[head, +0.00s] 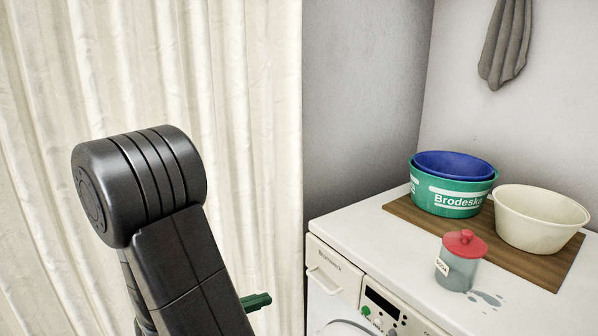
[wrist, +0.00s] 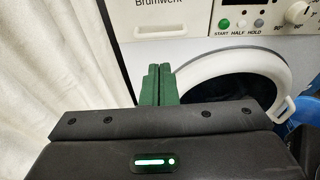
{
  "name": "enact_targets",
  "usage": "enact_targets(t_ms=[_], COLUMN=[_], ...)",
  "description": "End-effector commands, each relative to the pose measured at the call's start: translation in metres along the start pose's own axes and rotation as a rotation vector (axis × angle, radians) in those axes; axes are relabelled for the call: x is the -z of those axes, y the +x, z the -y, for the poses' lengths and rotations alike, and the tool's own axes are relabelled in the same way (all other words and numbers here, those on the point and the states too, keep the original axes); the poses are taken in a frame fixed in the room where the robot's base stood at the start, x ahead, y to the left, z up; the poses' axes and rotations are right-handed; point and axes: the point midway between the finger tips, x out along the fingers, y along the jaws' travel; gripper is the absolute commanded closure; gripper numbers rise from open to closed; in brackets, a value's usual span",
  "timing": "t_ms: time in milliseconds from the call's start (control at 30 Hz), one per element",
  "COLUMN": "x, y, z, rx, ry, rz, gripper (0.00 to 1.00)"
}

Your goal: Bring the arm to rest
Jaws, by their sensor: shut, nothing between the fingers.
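My gripper (wrist: 159,84) shows in the wrist view as two green fingers pressed together with nothing between them. In the head view only a green finger part (head: 257,301) shows beyond my dark arm, which hides the rest. The gripper is in front of the washing machine (head: 337,244), below its top, between the cream curtain (head: 240,110) and the round door (wrist: 273,66). Whether it touches anything cannot be told; no contact shows.
On the machine top, a wooden board (head: 403,211) bears a green tub (head: 450,200) with a blue basin (head: 453,164) inside, and a cream bowl (head: 540,222). A red-lidded soda jar (head: 460,265) stands near the front beside a small puddle (head: 487,299). A grey cloth (head: 505,45) hangs above.

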Motion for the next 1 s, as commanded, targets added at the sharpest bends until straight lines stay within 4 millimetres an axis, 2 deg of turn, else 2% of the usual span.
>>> enact_targets(t_ms=[800,1000], x=[0.001,0.004], y=[0.088,0.101], z=[0.001,0.003], rx=[0.004,0.0], ry=[0.001,0.0], rz=[0.0,0.0], gripper=[1.0,1.0])
